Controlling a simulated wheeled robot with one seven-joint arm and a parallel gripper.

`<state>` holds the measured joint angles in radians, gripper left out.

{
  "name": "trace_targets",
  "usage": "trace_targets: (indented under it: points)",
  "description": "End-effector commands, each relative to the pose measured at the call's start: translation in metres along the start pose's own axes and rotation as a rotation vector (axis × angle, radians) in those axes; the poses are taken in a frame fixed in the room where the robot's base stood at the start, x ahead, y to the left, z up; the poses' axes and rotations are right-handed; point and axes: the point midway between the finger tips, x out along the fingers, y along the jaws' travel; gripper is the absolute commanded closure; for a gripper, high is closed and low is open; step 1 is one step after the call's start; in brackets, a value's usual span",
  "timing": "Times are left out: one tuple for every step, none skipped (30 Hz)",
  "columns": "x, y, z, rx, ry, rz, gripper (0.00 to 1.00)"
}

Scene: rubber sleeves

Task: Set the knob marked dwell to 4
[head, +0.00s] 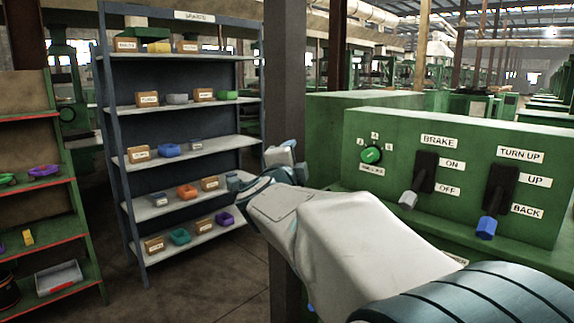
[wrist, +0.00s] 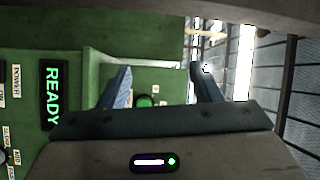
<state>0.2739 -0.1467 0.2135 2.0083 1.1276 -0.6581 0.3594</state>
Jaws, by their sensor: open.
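In the head view a round green knob (head: 371,154) sits at the left of the green control panel's front. Small numbered marks stand around it, and a small white label (head: 371,169) below is too small to read surely. Its exact setting cannot be told. My gripper (wrist: 163,80) is open in the wrist view, with its two blue-grey fingers apart and nothing held. A round green part (wrist: 145,101) shows between the fingers, partly hidden by the gripper body; I cannot tell whether it is the same knob.
Right of the knob are the BRAKE lever (head: 421,179) and TURN UP lever (head: 494,201). A READY display (wrist: 52,95) is in the wrist view. Left stands a shelf rack (head: 190,101) with boxes and rubber sleeves. A dark post (head: 286,80) stands beside the panel.

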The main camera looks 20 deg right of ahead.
Motion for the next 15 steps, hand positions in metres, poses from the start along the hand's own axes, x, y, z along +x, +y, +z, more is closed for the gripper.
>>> trace_targets:
  points:
    - [0.009,0.008,-0.016,0.072,0.1,0.005,0.42]
    - [0.012,0.01,-0.026,0.114,0.159,0.008,0.42]
    - [0.015,0.013,-0.038,0.163,0.23,0.012,0.42]
    - [0.016,0.016,-0.046,0.196,0.279,0.016,0.42]
    - [0.017,0.019,-0.054,0.226,0.324,0.02,0.42]
    - [0.018,0.023,-0.062,0.258,0.377,0.025,0.42]
    - [0.018,0.025,-0.067,0.28,0.411,0.03,0.42]
    - [0.017,0.027,-0.072,0.298,0.441,0.032,0.42]
    - [0.017,0.03,-0.077,0.317,0.474,0.036,0.42]
    - [0.016,0.031,-0.08,0.327,0.494,0.038,0.42]
    - [0.016,0.033,-0.082,0.335,0.509,0.041,0.42]
    - [0.017,0.034,-0.085,0.343,0.524,0.042,0.42]
    - [0.018,0.034,-0.087,0.347,0.532,0.043,0.42]
    - [0.019,0.035,-0.088,0.349,0.537,0.044,0.42]
    - [0.022,0.035,-0.091,0.351,0.54,0.044,0.42]
